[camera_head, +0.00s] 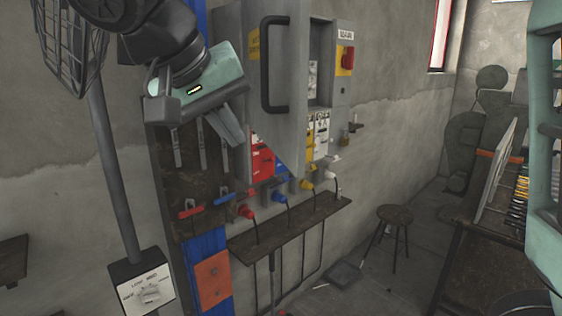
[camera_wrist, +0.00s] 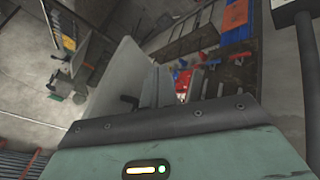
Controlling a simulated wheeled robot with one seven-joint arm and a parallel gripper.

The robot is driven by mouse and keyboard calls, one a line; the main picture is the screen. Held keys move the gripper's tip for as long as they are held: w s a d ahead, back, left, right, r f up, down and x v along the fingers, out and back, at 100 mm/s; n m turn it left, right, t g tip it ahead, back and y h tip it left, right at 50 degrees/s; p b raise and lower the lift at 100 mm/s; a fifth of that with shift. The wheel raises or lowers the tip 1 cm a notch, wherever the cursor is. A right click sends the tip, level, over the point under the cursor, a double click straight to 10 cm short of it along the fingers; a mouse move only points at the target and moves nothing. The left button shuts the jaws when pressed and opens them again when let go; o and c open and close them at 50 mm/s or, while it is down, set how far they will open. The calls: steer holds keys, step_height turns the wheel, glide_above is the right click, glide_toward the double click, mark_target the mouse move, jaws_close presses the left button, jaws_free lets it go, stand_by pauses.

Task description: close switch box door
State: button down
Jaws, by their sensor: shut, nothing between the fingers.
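The grey switch box (camera_head: 344,75) is on the wall in the head view, with a MAIN label and a red switch on a yellow plate at its right. Its grey door (camera_head: 291,92) stands partly open, swung out from the box, and carries a long black handle (camera_head: 275,64). My gripper (camera_head: 230,128) is shut and empty, left of the door's handle and close to the door's left part; I cannot tell whether it touches. In the wrist view my gripper (camera_wrist: 165,88) has a pale grey panel beside it, likely the door (camera_wrist: 120,78).
Red, blue, yellow and white plugs (camera_head: 279,196) sit below the box above a ledge (camera_head: 290,229). A tool board (camera_head: 195,182) is on the left, with a lamp pole (camera_head: 112,170) nearer. A stool (camera_head: 395,215) and workbench (camera_head: 480,255) stand to the right. Floor between is mostly clear.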

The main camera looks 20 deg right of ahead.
steer(key=w+d+f+p, duration=0.2)
steer(key=d+f+p, duration=0.3)
steer(key=d+f, duration=0.2)
steer(key=shift+w+d, duration=0.15)
steer(key=shift+d, duration=0.65)
